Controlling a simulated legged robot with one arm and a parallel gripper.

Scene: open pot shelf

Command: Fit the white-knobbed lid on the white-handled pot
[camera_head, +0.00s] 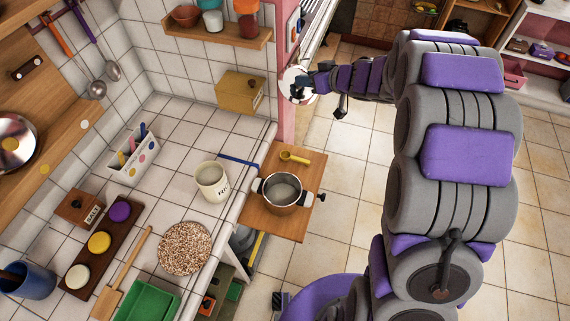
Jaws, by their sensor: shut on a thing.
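My gripper (303,86) is at the top centre, past the edge of the counter and beside the pink post. It is shut on a pale round lid (290,78), which appears tilted. The lid's knob is hidden by the jaws. A steel pot (285,204) stands open and upright on a wooden board (284,233) at the counter's right edge. It has small side handles that look pale, though they are too small to be sure. In the picture, my gripper and the lid are well above the pot and apart from it.
A yellow scoop (295,157) lies on the board behind the pot, and a cream canister (211,181) stands left of it. A cardboard-coloured box (239,93) and a pink post (287,125) stand near the lid. Open floor lies right of the board.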

